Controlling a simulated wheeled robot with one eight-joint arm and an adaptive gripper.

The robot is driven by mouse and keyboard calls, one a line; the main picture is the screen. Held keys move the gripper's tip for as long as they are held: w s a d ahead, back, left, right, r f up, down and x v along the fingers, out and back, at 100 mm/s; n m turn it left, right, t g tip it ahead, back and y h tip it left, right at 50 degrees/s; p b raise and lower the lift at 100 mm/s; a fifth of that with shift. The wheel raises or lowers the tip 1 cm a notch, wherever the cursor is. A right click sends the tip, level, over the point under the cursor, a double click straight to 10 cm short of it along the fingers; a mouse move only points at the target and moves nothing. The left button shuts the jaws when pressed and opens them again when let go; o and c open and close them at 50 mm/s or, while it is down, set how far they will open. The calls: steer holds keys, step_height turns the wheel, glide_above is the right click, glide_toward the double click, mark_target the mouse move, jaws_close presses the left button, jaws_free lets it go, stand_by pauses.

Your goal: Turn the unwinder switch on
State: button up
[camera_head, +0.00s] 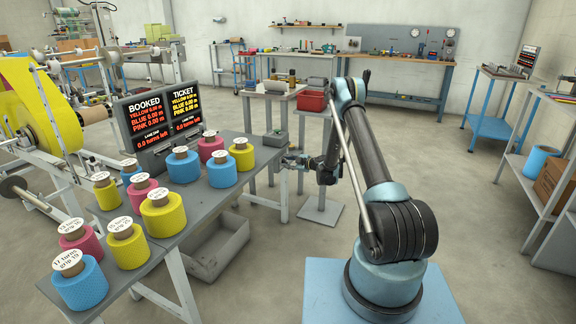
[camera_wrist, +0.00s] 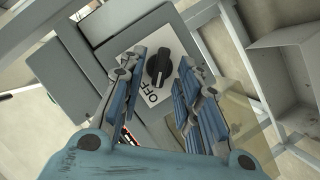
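The unwinder switch is a black rotary knob (camera_wrist: 157,66) on a white plate (camera_wrist: 129,68) fixed to a grey box, seen in the wrist view. The word OFF is printed on the plate beside the knob, and the knob's pale mark lies on the side toward that word. My gripper (camera_wrist: 162,62) is open, with one blue-padded finger on each side of the knob. Gaps show between the fingers and the knob; depth is hard to judge. In the head view my gripper (camera_head: 289,162) is at the right end of the grey table, and the knob cannot be made out.
The grey table (camera_head: 205,218) carries several blue, pink and yellow rolls and a display board (camera_head: 160,122). A grey bin (camera_head: 218,246) lies on the floor below it. A small stand with a red box (camera_head: 311,101) is just behind my arm.

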jaws_close()
steer(key=m+g+y, duration=0.1)
steer(key=m+g, duration=0.1)
steer(key=m, duration=0.2)
steer(key=w+m+g+y, duration=0.1)
steer(key=m+g, duration=0.2)
steer(key=m, duration=0.1)
steer(key=w+d+m+g, duration=0.1)
steer(key=m+g, duration=0.1)
steer(key=m, duration=0.2)
steer(key=shift+w+g+y, duration=0.1)
steer(key=shift+g+y, duration=0.2)
steer(key=shift+y, duration=0.1)
stand_by(0.6)
steer(key=shift+m, duration=0.3)
jaws_free()
steer(key=shift+w, duration=0.1)
